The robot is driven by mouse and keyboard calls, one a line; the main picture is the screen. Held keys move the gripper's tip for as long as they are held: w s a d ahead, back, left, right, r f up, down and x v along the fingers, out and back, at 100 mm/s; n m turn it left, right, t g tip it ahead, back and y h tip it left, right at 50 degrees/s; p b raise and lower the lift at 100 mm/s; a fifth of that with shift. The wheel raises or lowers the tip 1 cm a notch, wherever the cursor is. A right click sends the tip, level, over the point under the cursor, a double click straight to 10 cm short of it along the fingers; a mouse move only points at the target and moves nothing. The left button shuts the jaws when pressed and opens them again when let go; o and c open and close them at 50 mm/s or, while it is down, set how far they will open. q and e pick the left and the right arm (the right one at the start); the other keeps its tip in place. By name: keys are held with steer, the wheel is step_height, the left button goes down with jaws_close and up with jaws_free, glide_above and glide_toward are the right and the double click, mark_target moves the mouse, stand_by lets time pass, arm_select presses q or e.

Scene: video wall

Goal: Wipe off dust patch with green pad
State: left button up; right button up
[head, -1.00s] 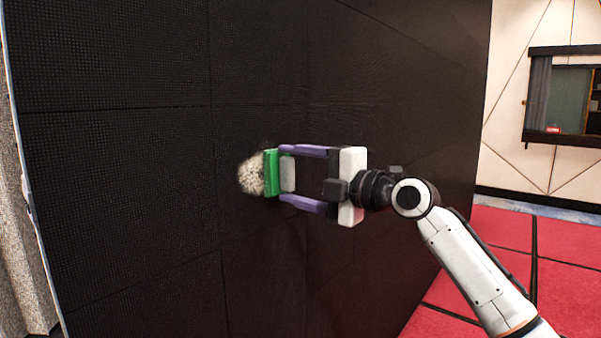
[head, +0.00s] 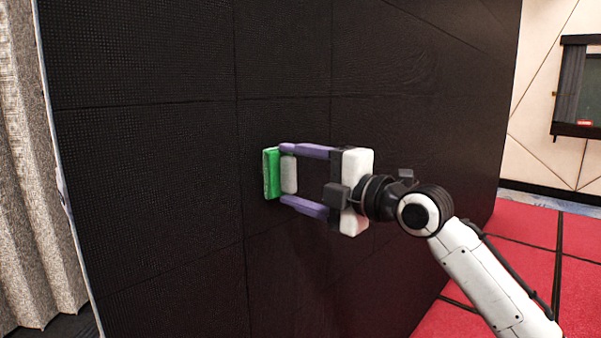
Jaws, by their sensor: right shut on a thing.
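The green pad (head: 271,173) has a grey block (head: 289,174) on its back. My right gripper (head: 288,174) is shut on the grey block, its two purple fingers above and below it. The pad is upright, its green face towards the black video wall (head: 140,170). It is at or very close to the panel; I cannot tell if it touches. No dust patch shows on the visible wall; the part behind the pad is hidden. My left gripper is not in view.
A beige curtain (head: 30,170) hangs past the wall's left edge. Red flooring (head: 500,240) lies to the right, with a dark-framed window (head: 580,95) in the pale far wall. The wall around the pad is bare and flat.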

mark_target(297, 158)
steer(key=shift+s+a+p, duration=0.6)
steer(key=shift+s+a, duration=0.55)
steer(key=shift+s, duration=0.1)
steer(key=shift+w+r+p, duration=0.1)
steer(key=shift+r+p, duration=1.25)
steer(key=shift+r, duration=0.25)
steer(key=shift+w+d, duration=1.4)
steer(key=w+d+b, duration=0.3)
steer(key=w+d, duration=0.2)
steer(key=shift+w+d, duration=0.35)
